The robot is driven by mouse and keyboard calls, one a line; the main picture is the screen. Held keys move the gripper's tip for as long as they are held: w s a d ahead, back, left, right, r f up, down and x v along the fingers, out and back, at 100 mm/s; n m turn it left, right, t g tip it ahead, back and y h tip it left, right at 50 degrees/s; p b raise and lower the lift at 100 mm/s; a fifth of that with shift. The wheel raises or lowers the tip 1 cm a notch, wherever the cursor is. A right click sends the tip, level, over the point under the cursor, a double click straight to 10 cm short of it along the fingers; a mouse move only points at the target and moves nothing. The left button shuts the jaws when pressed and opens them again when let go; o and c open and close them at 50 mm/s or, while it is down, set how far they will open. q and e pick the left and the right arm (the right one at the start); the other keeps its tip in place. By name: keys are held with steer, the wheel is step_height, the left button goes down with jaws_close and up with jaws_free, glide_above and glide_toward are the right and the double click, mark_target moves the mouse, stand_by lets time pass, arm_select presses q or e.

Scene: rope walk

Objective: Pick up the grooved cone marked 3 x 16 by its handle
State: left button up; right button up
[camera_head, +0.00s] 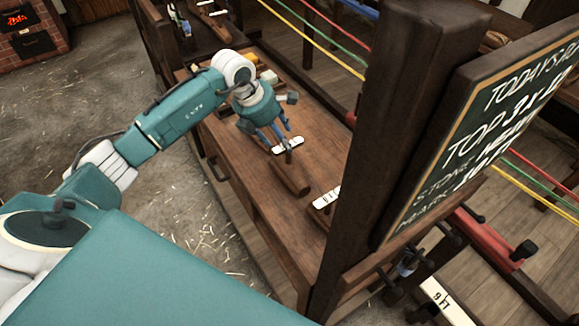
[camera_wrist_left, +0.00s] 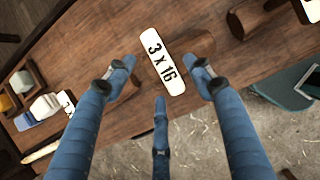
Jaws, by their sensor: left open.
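A white plate marked 3 x 16 (camera_wrist_left: 162,62) shows between my left fingers in the left wrist view. It also shows in the head view (camera_head: 288,144). Brown wood of the cone (camera_wrist_left: 200,43) shows beside the plate, partly hidden by a finger. I cannot make out its grooves or which part is the handle. My left gripper (camera_wrist_left: 161,82) is open, its blue fingers spread over the bench around the plate. It also shows in the head view (camera_head: 277,138). I see no grip on anything. My right gripper is not in view.
A compartmented box (camera_wrist_left: 22,85) stands at left in the wrist view. A thick post (camera_head: 385,130) and chalkboard (camera_head: 480,125) block the right side.

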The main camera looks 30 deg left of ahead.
mark_target(292, 165)
arm_select(q)
steer(key=p+x, duration=0.2)
steer(key=x, duration=0.2)
steer(key=shift+w+d+f, duration=0.15)
steer(key=shift+d, duration=0.15)
steer(key=shift+w+f, duration=0.15)
steer(key=shift+f, duration=0.2)
jaws_close()
steer(key=shift+r, duration=0.15)
